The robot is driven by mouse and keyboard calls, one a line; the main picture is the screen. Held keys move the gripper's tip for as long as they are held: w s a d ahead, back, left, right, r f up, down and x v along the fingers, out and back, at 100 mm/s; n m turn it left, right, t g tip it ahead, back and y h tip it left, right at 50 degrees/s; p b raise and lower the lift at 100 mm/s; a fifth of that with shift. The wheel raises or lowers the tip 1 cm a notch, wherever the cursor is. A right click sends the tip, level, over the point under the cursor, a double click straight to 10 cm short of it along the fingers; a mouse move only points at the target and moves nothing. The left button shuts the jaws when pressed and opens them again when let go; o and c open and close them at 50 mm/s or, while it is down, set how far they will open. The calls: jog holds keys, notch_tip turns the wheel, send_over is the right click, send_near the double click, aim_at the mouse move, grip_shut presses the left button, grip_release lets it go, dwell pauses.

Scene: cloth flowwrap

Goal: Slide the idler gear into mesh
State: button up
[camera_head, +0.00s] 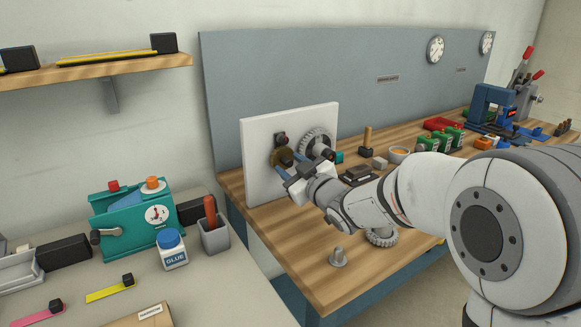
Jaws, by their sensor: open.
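A white upright panel (262,140) stands at the near left end of the wooden bench. On it are a large grey gear (316,140), a brown gear (280,160) to its lower left and a small dark block with a red part (281,138) above. My gripper (285,172) is open, with its blue fingertips close in front of the brown gear. I cannot tell whether they touch it, or whether the brown and grey gears mesh. The gripper and wrist hide the panel's lower right.
Farther back are an orange-filled bowl (399,154) and a blue machine (490,105). A grey side table (235,300) holds glue (172,249).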

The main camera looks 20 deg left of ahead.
grip_shut()
dwell(0.3)
